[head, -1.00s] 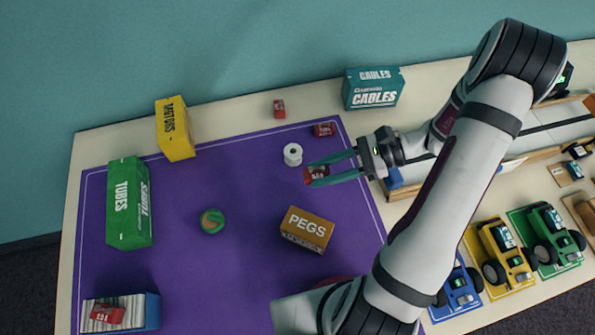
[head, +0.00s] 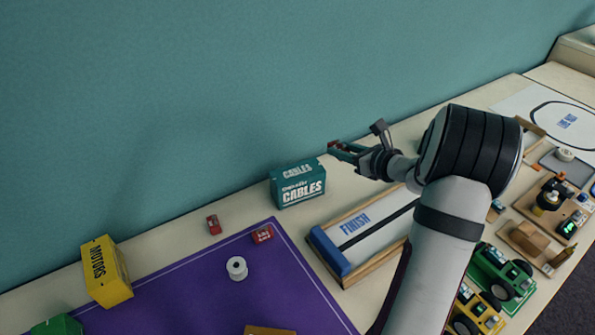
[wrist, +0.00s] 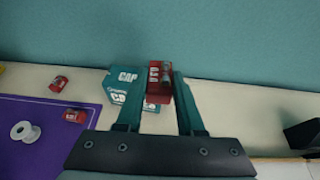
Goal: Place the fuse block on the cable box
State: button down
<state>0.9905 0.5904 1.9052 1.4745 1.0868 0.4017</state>
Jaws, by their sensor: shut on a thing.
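The cable box (head: 299,186) is a teal carton marked CABLES. It stands on the pale table near the wall, and it also shows in the wrist view (wrist: 122,84). My gripper (head: 340,149) is shut on a red fuse block (wrist: 158,88), held between its teal fingers. The block is small and partly covered by the fingers in the head view. In the head view it is up and to the right of the cable box. In the wrist view it overlaps the right part of the box. I cannot tell its exact height above the box.
Two other red blocks (head: 214,225) (head: 263,234) lie left of the cable box, one at the purple mat's (head: 190,290) corner. A white spool (head: 237,268) and a yellow MOTORS box (head: 106,271) stand farther left. A FINISH track (head: 362,228) lies to the right.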

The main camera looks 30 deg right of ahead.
send_over(300, 174)
notch_tip(300, 174, down, 7)
jog(key=shift+d+r, duration=0.1)
jog(key=shift+r, duration=0.05)
notch_tip(300, 174, down, 4)
jog(key=shift+f, duration=0.1)
jog(key=c, duration=0.5)
grip_release()
